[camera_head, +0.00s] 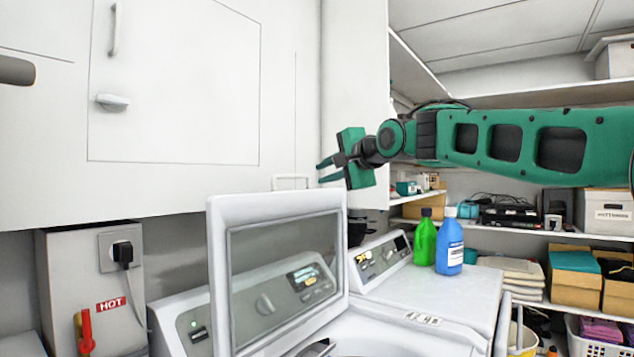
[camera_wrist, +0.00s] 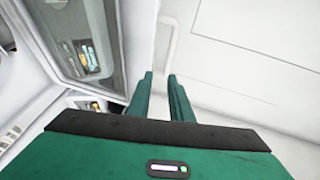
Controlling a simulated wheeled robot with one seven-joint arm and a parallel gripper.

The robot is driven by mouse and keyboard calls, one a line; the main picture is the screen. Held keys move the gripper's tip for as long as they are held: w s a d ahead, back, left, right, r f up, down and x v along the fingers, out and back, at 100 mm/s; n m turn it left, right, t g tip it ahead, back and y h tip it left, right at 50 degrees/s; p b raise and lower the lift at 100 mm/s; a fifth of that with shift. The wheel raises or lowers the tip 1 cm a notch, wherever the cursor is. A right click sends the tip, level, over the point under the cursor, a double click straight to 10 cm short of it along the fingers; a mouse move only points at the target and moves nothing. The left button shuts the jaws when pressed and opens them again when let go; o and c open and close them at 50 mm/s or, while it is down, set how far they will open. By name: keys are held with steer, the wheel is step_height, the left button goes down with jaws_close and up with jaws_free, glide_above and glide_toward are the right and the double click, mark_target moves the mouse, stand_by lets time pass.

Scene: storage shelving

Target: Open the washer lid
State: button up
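The washer lid (camera_head: 215,270) stands raised, roughly upright and tilted, with a grey window framed in white. Its white loop handle (camera_head: 290,178) sticks up from the top edge. In the wrist view the lid (camera_wrist: 110,40) is at upper left, with the handle (camera_wrist: 166,45) just beyond the fingertips. My gripper (camera_head: 326,171) is to the right of the handle and slightly above the lid, apart from both. Its green fingers (camera_wrist: 163,85) are apart with nothing between them. The washer opening is partly visible below the lid.
White cabinets (camera_head: 175,90) line the wall behind the lid. A second white machine (camera_head: 430,290) stands to the right, with a green bottle (camera_head: 425,240) and a blue bottle (camera_head: 450,248) on top. Shelves with boxes (camera_head: 607,212) fill the right side.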

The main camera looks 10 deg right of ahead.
steer(key=shift+s+d+r, duration=0.1)
steer(key=shift+s+d, duration=0.15)
steer(key=shift+s, duration=0.3)
